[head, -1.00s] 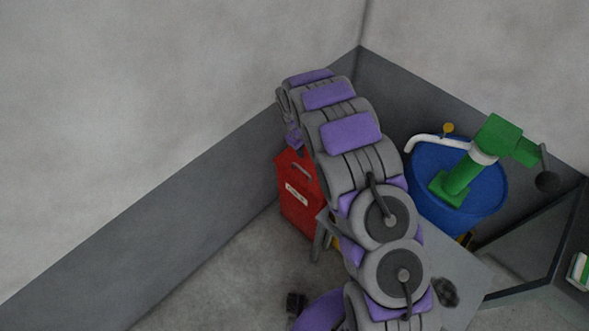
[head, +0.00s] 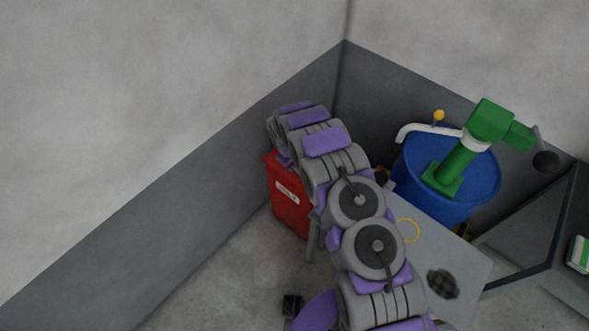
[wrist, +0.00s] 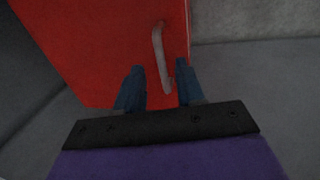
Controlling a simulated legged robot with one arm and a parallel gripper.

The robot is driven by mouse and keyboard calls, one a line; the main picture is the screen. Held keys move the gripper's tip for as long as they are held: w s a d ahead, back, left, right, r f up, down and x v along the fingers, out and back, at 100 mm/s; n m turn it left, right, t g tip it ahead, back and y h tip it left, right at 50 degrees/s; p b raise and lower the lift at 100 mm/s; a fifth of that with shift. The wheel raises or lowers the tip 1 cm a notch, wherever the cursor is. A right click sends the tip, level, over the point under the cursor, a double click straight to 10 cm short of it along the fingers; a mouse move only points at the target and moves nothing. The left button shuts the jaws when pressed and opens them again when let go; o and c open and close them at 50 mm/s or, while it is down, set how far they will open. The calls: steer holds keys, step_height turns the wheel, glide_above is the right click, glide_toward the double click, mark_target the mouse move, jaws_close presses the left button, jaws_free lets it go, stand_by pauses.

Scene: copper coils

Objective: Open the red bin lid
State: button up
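The red bin (head: 286,205) stands on the floor against the left wall, with a white label on its front. My arm hides much of its top in the head view. In the wrist view the red lid (wrist: 95,35) fills the upper middle, with a grey bar handle (wrist: 160,55) on it. My gripper (wrist: 157,80) is open, with its two dark blue fingertips apart. The lower end of the handle shows between the fingertips, nearer the right one. I cannot tell whether a finger touches it. The lid looks shut, though much of it is hidden.
A blue drum (head: 460,185) with a green pump (head: 458,165) stands right of my arm. A grey table (head: 455,255) with a dark round patch lies in front of the drum. Walls meet in the corner behind. The floor left of the bin is clear.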

mark_target(295, 170)
steer(key=shift+w+d+f+b, duration=0.1)
steer(key=shift+d+f+b, duration=0.1)
steer(key=shift+f, duration=0.7)
steer(key=shift+w+d+f+b, duration=0.1)
steer(key=shift+f+b, duration=0.05)
steer(key=shift+f, duration=0.7)
steer(key=shift+c, duration=0.4)
jaws_close()
